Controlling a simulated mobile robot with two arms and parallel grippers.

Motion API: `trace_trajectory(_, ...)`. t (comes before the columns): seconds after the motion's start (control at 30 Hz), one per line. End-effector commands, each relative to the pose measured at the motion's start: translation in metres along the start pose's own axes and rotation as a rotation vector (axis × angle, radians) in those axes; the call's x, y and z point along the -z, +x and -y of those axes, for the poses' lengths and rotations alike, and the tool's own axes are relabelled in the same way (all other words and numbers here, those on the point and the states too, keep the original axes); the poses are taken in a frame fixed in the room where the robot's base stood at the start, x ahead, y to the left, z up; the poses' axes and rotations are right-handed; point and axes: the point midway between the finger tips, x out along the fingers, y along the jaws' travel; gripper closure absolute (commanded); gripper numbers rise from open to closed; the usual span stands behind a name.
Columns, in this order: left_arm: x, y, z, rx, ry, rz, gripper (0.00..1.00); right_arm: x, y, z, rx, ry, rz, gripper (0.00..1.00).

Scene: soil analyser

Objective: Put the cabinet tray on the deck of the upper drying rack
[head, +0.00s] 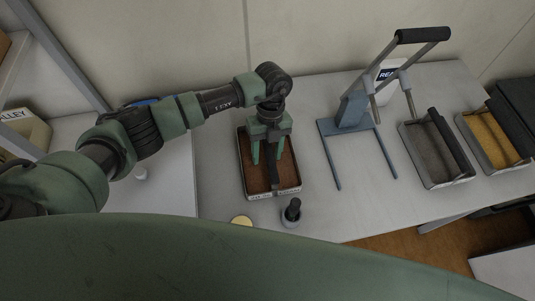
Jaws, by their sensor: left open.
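A dark-rimmed tray (290,178) filled with brown soil lies flat on the light grey table, with small labels on its near edge. I cannot tell from this view whether it is the cabinet tray. My left gripper (268,170) hangs over the tray, its green fingers open and pointing down, with a dark bar showing between them. The gripper hides part of the soil, and whether it touches the tray is unclear. The upper drying rack cannot be made out for certain. My right gripper is not in view.
A blue-grey stand (349,112) with two prongs and a black-handled lever stands right of the tray. Further right are a grey-lined tray (424,151) and a yellow-lined tray (487,138). A small dark-topped pot (291,214) and a yellow disc (241,221) sit near the front edge.

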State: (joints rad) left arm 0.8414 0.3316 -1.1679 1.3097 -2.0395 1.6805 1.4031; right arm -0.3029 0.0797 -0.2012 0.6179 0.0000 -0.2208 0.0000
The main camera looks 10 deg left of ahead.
Motion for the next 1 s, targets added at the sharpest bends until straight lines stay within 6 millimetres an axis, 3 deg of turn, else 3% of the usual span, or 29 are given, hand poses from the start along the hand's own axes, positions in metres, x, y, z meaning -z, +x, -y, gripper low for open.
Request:
trace_trajectory(0.2,-0.0003,0.0012,0.0001,0.000,0.000,0.000,0.50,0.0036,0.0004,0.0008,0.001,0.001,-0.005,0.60)
trace_trajectory(0.37,-0.0003,0.0009,0.0001,0.001,0.000,0.000,0.95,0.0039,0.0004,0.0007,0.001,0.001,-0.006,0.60)
trace_trajectory(0.4,-0.0003,0.0009,0.0002,0.001,0.000,0.000,1.00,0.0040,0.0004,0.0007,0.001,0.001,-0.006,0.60)
trace_trajectory(1.0,-0.0005,0.0002,0.0004,0.002,-0.001,0.001,1.00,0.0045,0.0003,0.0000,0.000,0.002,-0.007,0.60)
